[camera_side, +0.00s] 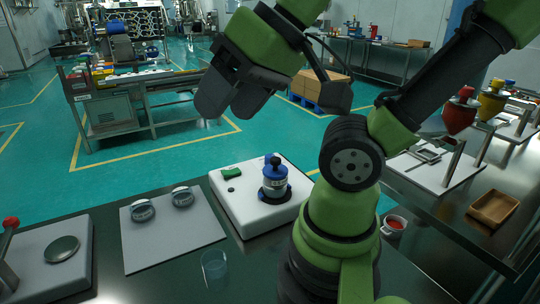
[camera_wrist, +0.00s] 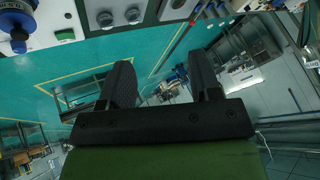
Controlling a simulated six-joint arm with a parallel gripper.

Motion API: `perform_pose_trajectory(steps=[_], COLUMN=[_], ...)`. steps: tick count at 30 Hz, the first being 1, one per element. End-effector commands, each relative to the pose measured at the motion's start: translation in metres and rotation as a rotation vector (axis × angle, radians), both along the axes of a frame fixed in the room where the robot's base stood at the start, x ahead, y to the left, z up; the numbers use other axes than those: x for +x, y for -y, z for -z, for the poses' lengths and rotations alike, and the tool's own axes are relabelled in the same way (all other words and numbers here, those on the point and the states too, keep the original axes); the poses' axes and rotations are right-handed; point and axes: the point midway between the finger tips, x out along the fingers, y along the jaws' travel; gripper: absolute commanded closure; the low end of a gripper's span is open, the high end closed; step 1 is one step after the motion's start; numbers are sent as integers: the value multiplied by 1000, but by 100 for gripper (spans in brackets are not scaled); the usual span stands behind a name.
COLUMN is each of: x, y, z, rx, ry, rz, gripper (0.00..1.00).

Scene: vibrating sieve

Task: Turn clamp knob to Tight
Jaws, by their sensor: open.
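The sieve stack (camera_side: 274,182), blue and silver, stands upright on a white base (camera_side: 245,215) in the side view. A dark round knob (camera_side: 275,160) sits on its top and looks like the clamp knob. Its turn position and any Tight marking are too small to read. A green switch (camera_side: 231,172) is on the same base. The wrist view shows part of the blue stack (camera_wrist: 17,28) and the green switch (camera_wrist: 65,34) at its upper left. My gripper (camera_side: 231,98) is open and empty, high above and apart from the stack. Its spread fingers show in the wrist view (camera_wrist: 160,82).
A grey plate (camera_side: 170,245) with two round lidded pieces (camera_side: 142,210) lies left of the base. A clear cup (camera_side: 214,265) stands in front. A red-knobbed lever (camera_side: 10,225) is at far left. A small red-filled cup (camera_side: 394,225) is at right. Space above the stack is clear.

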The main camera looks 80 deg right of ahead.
Motion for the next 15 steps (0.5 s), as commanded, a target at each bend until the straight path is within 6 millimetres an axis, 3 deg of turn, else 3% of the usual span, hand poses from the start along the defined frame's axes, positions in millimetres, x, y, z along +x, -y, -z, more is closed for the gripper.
perform_pose_trajectory(steps=[4, 7, 12, 15], x=[22, 47, 82, 91], y=[19, 48, 118, 166], z=[-2, 1, 20, 41], rx=[-77, -161, -279, -313], ry=[-50, -120, -265, -355], rz=[3, -6, -58, -105], gripper=[42, 42, 42, 42])
